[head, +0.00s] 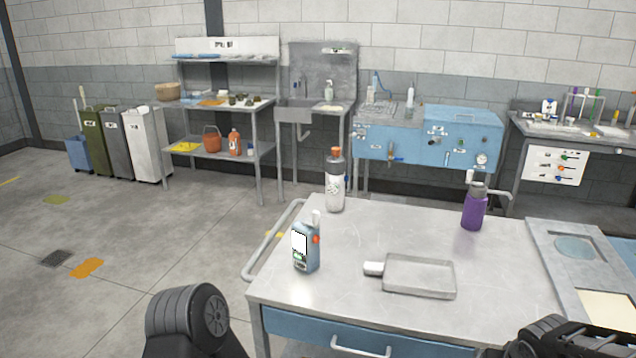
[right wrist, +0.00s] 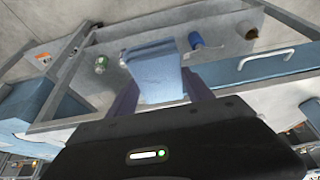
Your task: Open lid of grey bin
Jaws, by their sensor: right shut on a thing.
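The grey bin (head: 116,150) stands on the floor at the far left in the head view, between a green bin (head: 95,142) and a white bin (head: 148,145). Its top looks closed, but it is too small to be sure. My right gripper (right wrist: 160,88) is far from it. In the right wrist view its dark fingers are shut on a light blue, cloth-like thing (right wrist: 155,68). In the head view only dark arm parts show at the lower edge; the left gripper is not in view.
A metal workbench (head: 340,290) stands in front of me with a blue handheld device (head: 306,247), a white bottle (head: 335,185), a purple bottle (head: 474,210) and a shallow tray (head: 418,276). Open floor (head: 150,225) lies between me and the bins. A shelf unit (head: 220,110) stands right of them.

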